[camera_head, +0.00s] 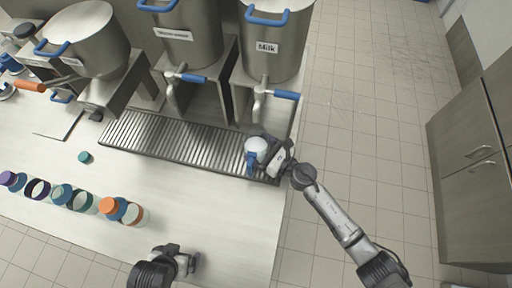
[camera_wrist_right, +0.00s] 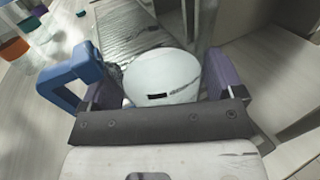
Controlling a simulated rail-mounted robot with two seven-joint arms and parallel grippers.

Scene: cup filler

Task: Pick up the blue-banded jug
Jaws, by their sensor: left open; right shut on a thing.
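The jug (camera_head: 256,148) has a round pale top and a blue handle at its front, over the right end of the grated drip tray. My right gripper (camera_head: 273,155) is shut on it from the right. In the right wrist view the jug (camera_wrist_right: 162,78) sits between my two fingers, with its blue handle sticking out to the left. A blue band on its wall is not clearly visible. I cannot tell whether its base touches the tray. My left gripper (camera_head: 188,262) is open and empty over the counter's front edge.
The drip tray (camera_head: 165,140) runs below large steel dispensers; one is labelled Milk (camera_head: 275,50), and its blue-handled tap (camera_head: 284,95) is close above the jug. Several colored cups (camera_head: 62,193) stand in a row at left. A small teal lid (camera_head: 85,157) lies apart. The counter's middle is clear.

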